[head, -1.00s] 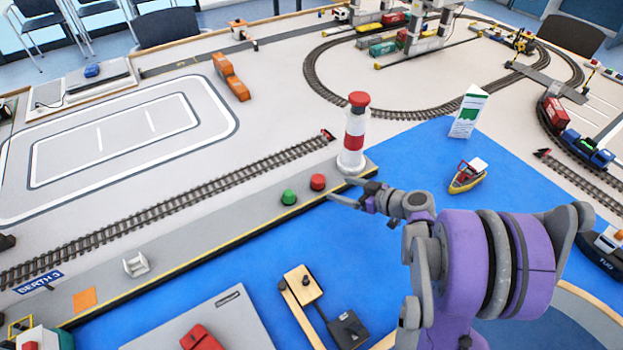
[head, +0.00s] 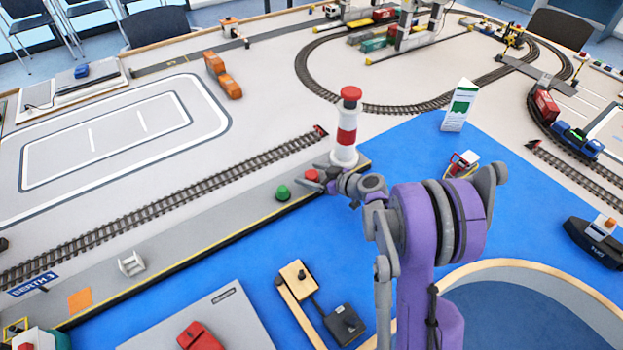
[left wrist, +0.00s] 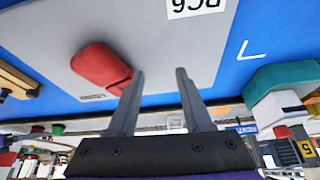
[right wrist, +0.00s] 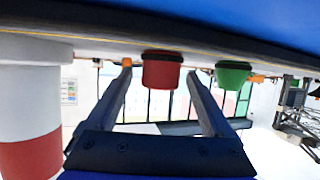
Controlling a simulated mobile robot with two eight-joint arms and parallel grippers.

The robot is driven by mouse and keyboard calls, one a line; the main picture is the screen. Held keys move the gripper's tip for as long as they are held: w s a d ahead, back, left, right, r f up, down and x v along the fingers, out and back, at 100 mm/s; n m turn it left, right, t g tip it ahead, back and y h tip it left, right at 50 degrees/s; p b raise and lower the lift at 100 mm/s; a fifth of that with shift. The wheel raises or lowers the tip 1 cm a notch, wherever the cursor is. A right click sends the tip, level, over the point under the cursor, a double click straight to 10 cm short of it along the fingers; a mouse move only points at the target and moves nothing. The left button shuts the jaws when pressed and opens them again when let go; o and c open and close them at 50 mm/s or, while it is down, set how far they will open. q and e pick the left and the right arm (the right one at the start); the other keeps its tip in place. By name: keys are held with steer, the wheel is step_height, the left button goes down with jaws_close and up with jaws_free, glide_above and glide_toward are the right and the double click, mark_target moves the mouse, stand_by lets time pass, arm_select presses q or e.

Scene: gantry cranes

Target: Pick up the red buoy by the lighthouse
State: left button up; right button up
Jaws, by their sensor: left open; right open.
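The red buoy (head: 311,176) sits on the grey quay beside the red-and-white lighthouse (head: 345,130), with a green buoy (head: 283,193) to its left. My right gripper (head: 322,180) is at the red buoy, and its fingers partly cover it in the head view. In the right wrist view, the red buoy (right wrist: 162,70) shows between the two open fingers, near their tips; I cannot tell if they touch it. The green buoy (right wrist: 232,75) is just outside one finger. My left gripper (left wrist: 155,75) is open and empty, with a red object (left wrist: 100,68) near one fingertip.
The lighthouse stands close to my right gripper. A yellow-hulled boat (head: 461,165) and a white-and-green sign (head: 459,105) are to the right. A train track (head: 200,190) runs behind the quay (head: 190,235).

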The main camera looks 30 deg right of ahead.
jaws_close()
stand_by(0.4)
steer(key=shift+r, duration=0.1)
